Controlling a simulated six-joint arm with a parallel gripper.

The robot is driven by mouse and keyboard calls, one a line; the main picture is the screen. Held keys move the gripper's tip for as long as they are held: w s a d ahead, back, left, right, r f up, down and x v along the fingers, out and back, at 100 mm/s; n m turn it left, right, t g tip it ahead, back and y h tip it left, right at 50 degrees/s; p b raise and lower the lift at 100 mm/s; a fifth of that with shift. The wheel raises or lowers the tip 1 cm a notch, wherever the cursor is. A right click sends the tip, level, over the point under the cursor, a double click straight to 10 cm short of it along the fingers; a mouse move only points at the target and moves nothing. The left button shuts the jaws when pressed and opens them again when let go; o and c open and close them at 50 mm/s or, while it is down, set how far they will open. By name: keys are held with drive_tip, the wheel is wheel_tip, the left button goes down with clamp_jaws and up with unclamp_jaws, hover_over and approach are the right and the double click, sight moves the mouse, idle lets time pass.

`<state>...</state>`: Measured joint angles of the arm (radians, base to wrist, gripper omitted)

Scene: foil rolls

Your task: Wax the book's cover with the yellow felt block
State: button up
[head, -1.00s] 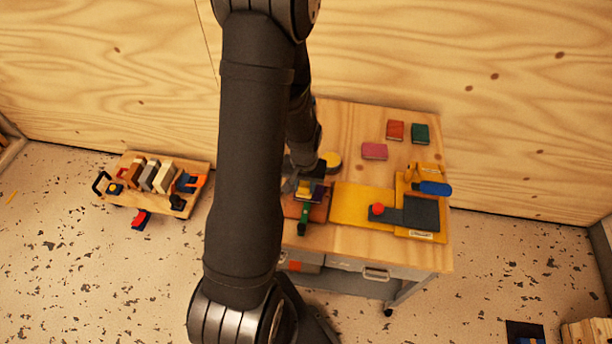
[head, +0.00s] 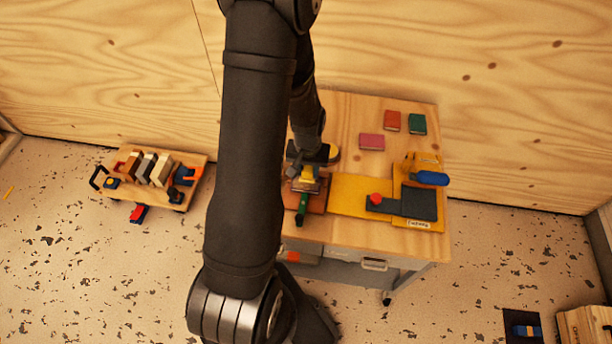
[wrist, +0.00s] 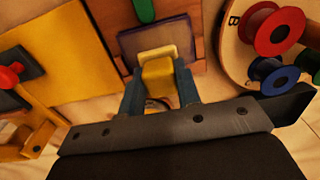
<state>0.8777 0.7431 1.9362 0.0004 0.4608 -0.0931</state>
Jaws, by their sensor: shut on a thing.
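My gripper (wrist: 160,88) is shut on the yellow felt block (wrist: 158,72), with a blue-grey finger on each side. The block's paler far end is over the near part of a book with a dull purple cover (wrist: 150,37). I cannot tell whether it touches the cover. The book lies on a reddish-brown board (wrist: 108,38). In the head view, the yellow block (head: 307,174) shows just right of my dark arm, at the left part of the table. My arm hides part of that area.
A green-handled tool (head: 302,207) lies at the board's front. A yellow mat (head: 358,197) is to the right, with a red-knobbed dark piece (head: 376,199). Red (wrist: 272,30) and blue spools (wrist: 272,74) stand close on the right in the wrist view. Several small books lie behind, including a pink one (head: 371,142).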

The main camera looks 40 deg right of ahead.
drive_tip(key=shift+w+d, duration=0.55)
drive_tip(key=shift+d, duration=0.05)
drive_tip(key=shift+s+d, duration=0.5)
drive_tip(key=shift+s, duration=0.05)
drive_tip(key=shift+s+a, duration=2.1)
drive_tip(key=shift+a, duration=0.2)
drive_tip(key=shift+s+a+r, duration=0.1)
drive_tip(key=shift+s+a, duration=0.05)
wheel_tip(320, 180, up, 8)
